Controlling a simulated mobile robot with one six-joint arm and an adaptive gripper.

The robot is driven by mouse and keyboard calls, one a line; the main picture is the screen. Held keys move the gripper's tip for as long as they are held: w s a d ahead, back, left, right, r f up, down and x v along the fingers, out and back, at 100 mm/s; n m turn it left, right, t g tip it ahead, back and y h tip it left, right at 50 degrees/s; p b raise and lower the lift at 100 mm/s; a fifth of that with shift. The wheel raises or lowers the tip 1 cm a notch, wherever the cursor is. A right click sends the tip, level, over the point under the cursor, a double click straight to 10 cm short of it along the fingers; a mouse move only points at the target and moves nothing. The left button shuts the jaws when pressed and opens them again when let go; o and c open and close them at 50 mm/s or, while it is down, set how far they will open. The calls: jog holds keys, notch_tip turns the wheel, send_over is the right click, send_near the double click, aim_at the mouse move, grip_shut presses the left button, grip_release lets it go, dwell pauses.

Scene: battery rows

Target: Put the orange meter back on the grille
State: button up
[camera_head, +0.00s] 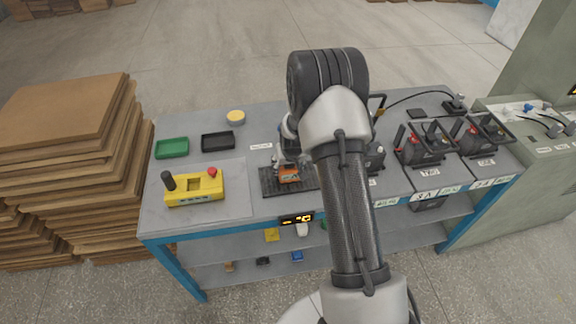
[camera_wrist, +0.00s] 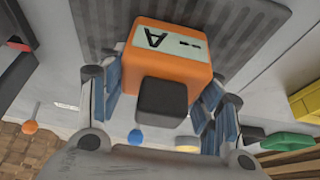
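The orange meter (camera_wrist: 150,62) has a pale display face marked "A" and a dark block on its near side. It sits between the blue pads of my gripper (camera_wrist: 166,100), which appear to press on both of its sides. In the head view the meter (camera_head: 289,175) shows under my gripper (camera_head: 288,164), over the dark ribbed grille (camera_head: 268,187). The grille also shows behind the meter in the wrist view (camera_wrist: 275,22). I cannot tell whether the meter's underside touches the grille. My arm hides part of the grille's right side.
A yellow control box (camera_head: 195,190) with a black stick and red button stands left of the grille. A green tray (camera_head: 172,148), a black tray (camera_head: 218,141) and a yellow round tin (camera_head: 236,117) lie behind. Batteries (camera_head: 420,150) stand right.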

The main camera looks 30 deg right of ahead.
jog(key=o, duration=0.4)
jog(key=shift+r, duration=0.1)
jog(key=shift+r, duration=0.25)
jog(key=s+a+r+p, duration=0.1)
jog(key=s+a+r, duration=0.3)
jog(key=r, duration=0.5)
jog(key=s+a+r+n+p, duration=0.1)
jog(key=s+a+r, duration=0.3)
jog(key=r, duration=0.6)
jog(key=s+a+r+p, duration=0.1)
jog(key=s+a+r, duration=0.1)
jog(key=s+r, duration=0.55)
jog(key=s+a+r, duration=0.2)
jog(key=s, duration=0.4)
jog(key=s+a+r+n, duration=0.1)
jog(key=s+a+r, duration=0.1)
jog(key=s, duration=0.5)
jog(key=s+a+r+n+y, duration=0.1)
jog(key=s+a+r, duration=0.2)
jog(key=s, duration=0.4)
jog(key=shift+r, duration=0.75)
